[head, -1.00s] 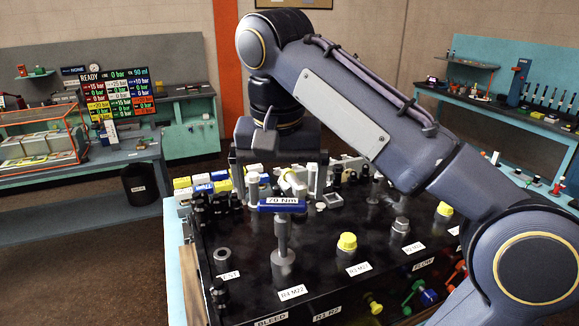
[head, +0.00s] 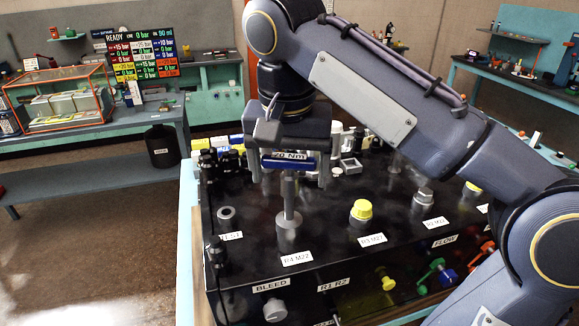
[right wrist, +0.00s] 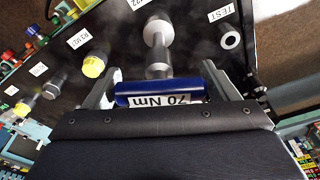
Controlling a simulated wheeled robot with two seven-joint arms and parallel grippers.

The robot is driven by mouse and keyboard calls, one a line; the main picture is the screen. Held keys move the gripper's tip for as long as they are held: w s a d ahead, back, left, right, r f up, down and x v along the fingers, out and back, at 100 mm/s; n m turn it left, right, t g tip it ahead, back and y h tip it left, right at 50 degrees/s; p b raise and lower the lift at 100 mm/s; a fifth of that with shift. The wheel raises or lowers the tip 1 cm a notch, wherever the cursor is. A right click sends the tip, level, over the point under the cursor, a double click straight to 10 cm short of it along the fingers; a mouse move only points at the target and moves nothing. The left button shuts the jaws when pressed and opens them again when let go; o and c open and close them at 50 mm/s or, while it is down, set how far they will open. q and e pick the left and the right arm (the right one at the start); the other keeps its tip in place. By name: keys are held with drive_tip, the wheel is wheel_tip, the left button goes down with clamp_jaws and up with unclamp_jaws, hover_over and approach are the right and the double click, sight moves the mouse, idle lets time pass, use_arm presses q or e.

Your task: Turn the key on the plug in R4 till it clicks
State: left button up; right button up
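The key is a grey T-shaped tool with a blue handle marked 70 Nm (head: 285,161). It stands upright on the grey plug (head: 289,232) behind the R4 M22 label (head: 297,258). My right gripper (head: 289,172) is above the plug, its fingers spread wide, one at each end of the blue handle. The right wrist view also shows the handle (right wrist: 150,88) between the two fingers; I see no clear grip on it. The shaft (right wrist: 158,58) runs from the handle down to the plug. My left gripper is in neither view.
A yellow-capped plug (head: 361,211) at R3 and a grey plug (head: 422,198) stand right of R4. A ring-shaped port (head: 228,216) at TEST is on the left, with a dark fitting (head: 216,252) in front. Small parts crowd the rear. A display board (head: 141,55) reads READY.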

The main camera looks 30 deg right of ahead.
drive_tip(key=c, duration=0.8)
drive_tip(key=shift+s+r+m+p, duration=0.1)
drive_tip(key=shift+m+p, duration=0.4)
drive_tip(key=shift+m, duration=0.2)
drive_tip(key=m+p, duration=0.1)
drive_tip(key=m, duration=0.1)
drive_tip(key=shift+m+g, duration=0.3)
drive_tip(key=shift+n, duration=0.4)
drive_tip(key=o, duration=1.3)
drive_tip(key=shift+c, duration=0.2)
